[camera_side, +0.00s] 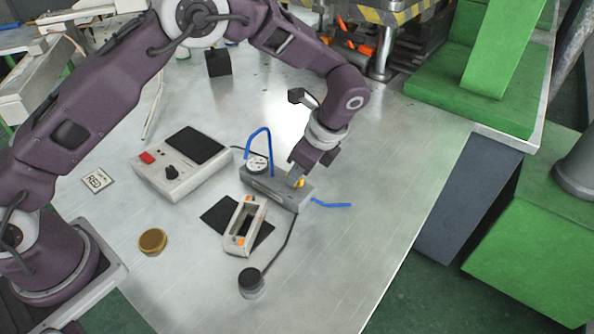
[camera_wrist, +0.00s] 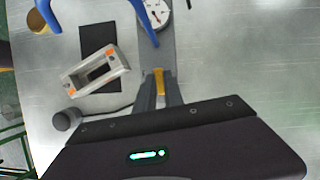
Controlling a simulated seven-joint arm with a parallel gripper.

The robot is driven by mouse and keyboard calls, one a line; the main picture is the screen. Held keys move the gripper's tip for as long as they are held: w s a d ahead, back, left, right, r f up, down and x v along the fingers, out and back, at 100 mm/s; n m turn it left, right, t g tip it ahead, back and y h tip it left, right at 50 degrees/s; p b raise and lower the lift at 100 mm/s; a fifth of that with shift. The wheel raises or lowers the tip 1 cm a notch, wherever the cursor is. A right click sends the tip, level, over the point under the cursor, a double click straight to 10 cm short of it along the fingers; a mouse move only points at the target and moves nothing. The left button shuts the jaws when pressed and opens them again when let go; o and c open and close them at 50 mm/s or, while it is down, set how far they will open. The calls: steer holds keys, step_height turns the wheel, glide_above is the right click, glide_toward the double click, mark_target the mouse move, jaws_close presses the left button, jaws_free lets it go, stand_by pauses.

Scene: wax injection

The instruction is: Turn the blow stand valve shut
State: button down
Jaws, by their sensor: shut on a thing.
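The blow stand (camera_side: 268,187) is a grey block on the metal table, with a round white gauge (camera_side: 258,165) and blue tubing on it. Its valve (camera_side: 298,182) is a small yellow handle near the block's right end. My gripper (camera_side: 296,180) points down at that end, with its fingers closed around the valve. In the wrist view the yellow valve (camera_wrist: 159,80) shows between the two grey fingers (camera_wrist: 160,95). The gauge also shows in the wrist view (camera_wrist: 154,14). The fingers hide part of the valve, so its exact angle is hard to tell.
A white frame with orange marks (camera_side: 245,226) lies on a black mat (camera_side: 218,215) in front of the stand. A control box (camera_side: 182,164) is to the left. A black knob-like piece (camera_side: 250,282) and a brass disc (camera_side: 152,241) lie nearer. The table's right side is clear.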

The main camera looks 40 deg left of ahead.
mark_target(307, 194)
steer(key=shift+m+t, duration=0.3)
steer(key=shift+m, duration=0.6)
steer(key=c, duration=1.4)
jaws_free()
steer(key=shift+c, duration=0.2)
steer(key=shift+r, duration=0.1)
steer(key=v, duration=0.7)
steer(key=shift+d, duration=0.1)
